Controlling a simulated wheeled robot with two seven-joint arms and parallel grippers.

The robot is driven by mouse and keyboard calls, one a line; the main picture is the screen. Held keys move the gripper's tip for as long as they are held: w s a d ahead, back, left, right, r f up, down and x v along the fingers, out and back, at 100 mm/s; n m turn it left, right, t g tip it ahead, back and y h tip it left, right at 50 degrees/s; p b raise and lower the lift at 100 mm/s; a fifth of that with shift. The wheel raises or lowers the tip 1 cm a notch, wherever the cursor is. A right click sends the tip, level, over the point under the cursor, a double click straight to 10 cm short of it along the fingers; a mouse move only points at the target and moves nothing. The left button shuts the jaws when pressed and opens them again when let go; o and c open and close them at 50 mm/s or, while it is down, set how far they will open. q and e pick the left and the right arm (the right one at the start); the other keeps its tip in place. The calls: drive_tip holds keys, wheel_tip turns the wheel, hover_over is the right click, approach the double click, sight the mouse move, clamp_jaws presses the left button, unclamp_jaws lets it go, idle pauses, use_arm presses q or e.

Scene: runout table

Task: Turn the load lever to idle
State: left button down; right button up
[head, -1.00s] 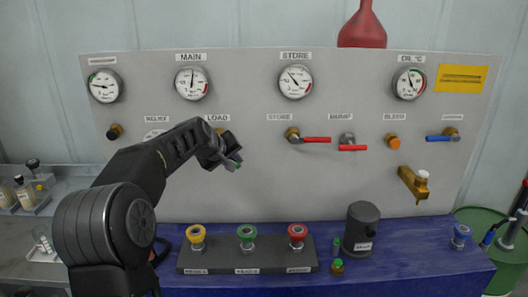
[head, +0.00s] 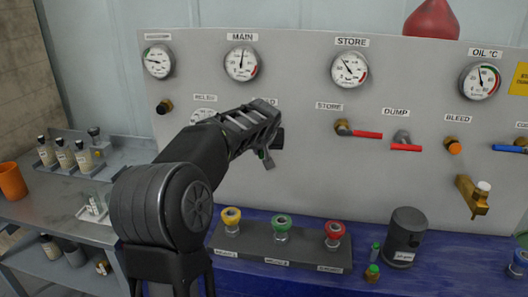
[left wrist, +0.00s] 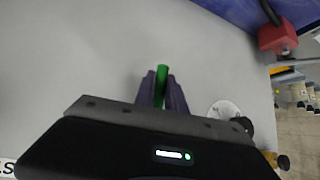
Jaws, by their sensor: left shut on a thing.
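The load lever (left wrist: 162,84) has a green handle. In the left wrist view it stands between the two dark fingers of my left gripper (left wrist: 162,92), which are shut on it. In the head view my left gripper (head: 266,158) is at the panel just below the LOAD label (head: 270,101), which the gripper partly covers. My right gripper is not in view.
The grey panel (head: 300,185) carries gauges, a red STORE lever (head: 366,134), a red DUMP lever (head: 405,147) and a brass tap (head: 472,197). Below, a block with yellow, green and red knobs (head: 333,232) and a dark canister (head: 405,235) stand on the blue table.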

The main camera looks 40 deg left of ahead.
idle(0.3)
use_arm(q)
drive_tip(key=c, duration=1.4)
unclamp_jaws()
drive_tip(key=shift+s+d+r, duration=0.15)
drive_tip(key=shift+d+r, duration=0.1)
drive_tip(key=b+v, duration=0.2)
drive_tip(key=v, duration=0.5)
